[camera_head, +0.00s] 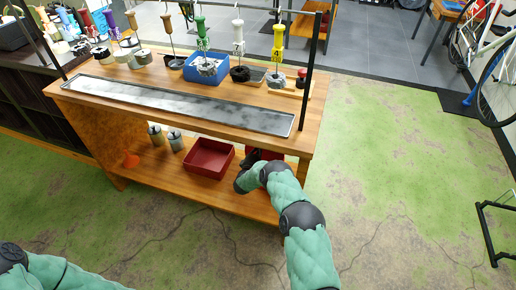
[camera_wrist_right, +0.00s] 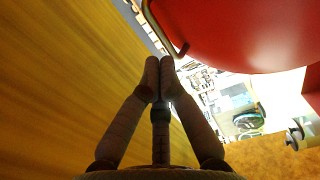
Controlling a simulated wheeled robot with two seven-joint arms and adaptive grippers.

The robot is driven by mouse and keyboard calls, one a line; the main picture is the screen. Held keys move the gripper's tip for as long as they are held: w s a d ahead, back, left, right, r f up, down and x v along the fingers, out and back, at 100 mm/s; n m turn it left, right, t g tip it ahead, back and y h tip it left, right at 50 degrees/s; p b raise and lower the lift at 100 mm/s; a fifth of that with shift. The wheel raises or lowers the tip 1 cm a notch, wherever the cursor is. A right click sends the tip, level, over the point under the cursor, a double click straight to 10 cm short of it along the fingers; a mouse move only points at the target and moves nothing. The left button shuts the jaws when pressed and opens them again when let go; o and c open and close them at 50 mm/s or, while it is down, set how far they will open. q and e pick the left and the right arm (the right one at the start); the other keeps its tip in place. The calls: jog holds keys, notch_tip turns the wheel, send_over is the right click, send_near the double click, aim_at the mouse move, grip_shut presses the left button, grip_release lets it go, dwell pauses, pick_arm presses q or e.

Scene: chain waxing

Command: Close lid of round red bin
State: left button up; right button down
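The round red bin (camera_head: 268,154) is on the lower shelf of the wooden bench, mostly hidden behind my right wrist and the tabletop. In the right wrist view a large, smooth red curved surface, likely the bin (camera_wrist_right: 235,30), fills the upper right, with a thin dark bent bar along its left edge. I cannot tell which part is the lid or how far open it is. My right gripper (camera_wrist_right: 160,64) has its fingertips together with nothing visible between them, beside the red surface and just below the bar; contact is unclear. My left gripper is out of view.
A square red tray (camera_head: 209,158) stands left of the right gripper on the lower shelf (camera_head: 150,180). The bench top (camera_head: 140,84) overhangs the shelf.

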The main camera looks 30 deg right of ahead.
jog(key=s+p+v, duration=0.1)
jog(key=p+v, duration=0.5)
jog(key=v, duration=0.5)
jog(key=b+x, duration=0.5)
jog(key=x, duration=1)
jog(key=shift+b, duration=0.35)
